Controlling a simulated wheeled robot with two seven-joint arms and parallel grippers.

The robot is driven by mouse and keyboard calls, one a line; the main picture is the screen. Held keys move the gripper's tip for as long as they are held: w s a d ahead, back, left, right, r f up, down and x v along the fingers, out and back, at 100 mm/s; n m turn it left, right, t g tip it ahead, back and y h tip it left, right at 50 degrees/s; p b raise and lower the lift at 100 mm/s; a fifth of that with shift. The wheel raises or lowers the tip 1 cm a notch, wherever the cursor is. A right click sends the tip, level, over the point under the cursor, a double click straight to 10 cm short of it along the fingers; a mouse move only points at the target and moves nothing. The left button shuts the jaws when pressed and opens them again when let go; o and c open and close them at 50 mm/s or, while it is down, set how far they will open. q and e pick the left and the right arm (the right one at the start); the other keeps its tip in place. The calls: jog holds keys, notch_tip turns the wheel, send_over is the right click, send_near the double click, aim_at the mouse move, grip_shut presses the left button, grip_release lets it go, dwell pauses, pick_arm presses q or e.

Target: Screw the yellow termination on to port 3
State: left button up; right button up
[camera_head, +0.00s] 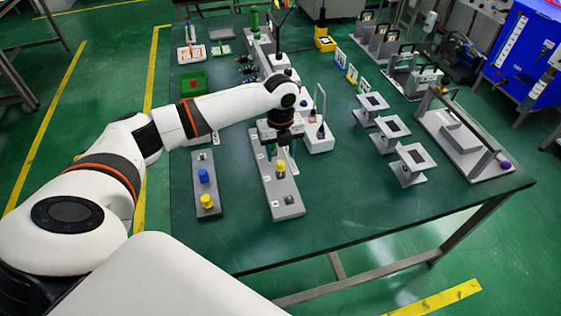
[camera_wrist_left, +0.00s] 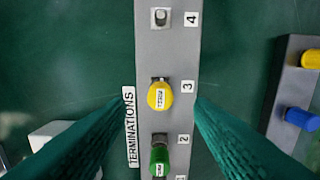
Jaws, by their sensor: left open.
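The yellow termination (camera_wrist_left: 160,95) sits at port 3 of the grey TERMINATIONS strip (camera_wrist_left: 152,52) in the left wrist view; I cannot tell how tightly it is seated. In the head view it is the yellow cap (camera_head: 281,170) below my left gripper (camera_head: 283,154). My left gripper (camera_wrist_left: 160,104) is open, its green fingers apart on either side of the strip and the termination. I see nothing held between them. A green termination (camera_wrist_left: 159,159) is at port 2. Port 4 (camera_wrist_left: 160,17) shows a bare connector. My right gripper is not in view.
A second grey strip (camera_head: 208,212) with a blue cap (camera_head: 203,175) and a yellow cap (camera_head: 207,200) lies to the left. A white-based device (camera_head: 318,138) stands close behind at the right. Grey stands (camera_head: 411,155) are further right. The green table is clear in front.

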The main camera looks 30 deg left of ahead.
pick_arm(q)
notch_tip(320, 180, up, 6)
dwell(0.8)
